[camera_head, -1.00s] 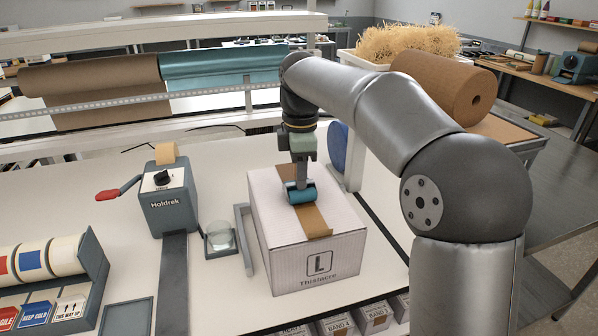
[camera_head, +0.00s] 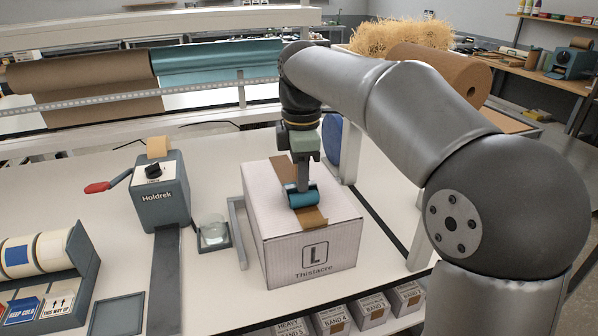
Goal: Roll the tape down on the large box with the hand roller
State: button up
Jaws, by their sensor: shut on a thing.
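The large box (camera_head: 262,224) is white, marked "L", and stands closed on the table in the middle of the view. A strip of brown tape (camera_head: 313,217) runs along its top from back to front and hangs a little over the front edge. My gripper (camera_head: 304,178) points down above the box and is shut on the hand roller. The hand roller (camera_head: 302,197) has a teal cylinder, which lies across the tape near the middle of the box top and appears to touch it. The roller's handle is mostly hidden by my gripper.
A grey tape dispenser (camera_head: 161,200) with a red handle stands left of the box. A small glass dish (camera_head: 213,231) and a grey angle bracket (camera_head: 237,232) are between them. A label rack (camera_head: 78,270) is at the left. Small boxes (camera_head: 372,308) sit below the table's front edge.

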jog(key=shift+s+d+b, duration=0.2)
jog(key=shift+s+b, duration=0.05)
jog(key=shift+s, duration=0.35)
jog(key=shift+s+d+b, duration=0.2)
jog(key=shift+s+b, duration=0.05)
jog(key=shift+s, duration=0.35)
jog(key=shift+s+d+f+b, duration=0.1)
jog(key=shift+s+d+b, duration=0.15)
jog(key=shift+s+b, duration=0.4)
jog(key=shift+s+d, duration=0.1)
jog(key=shift+s, duration=0.35)
jog(key=shift+s, duration=0.1)
jog(key=shift+s+d+b, duration=0.3)
jog(key=shift+s, duration=0.65)
notch_tip(320, 180, up, 6)
jog(key=p, duration=0.6)
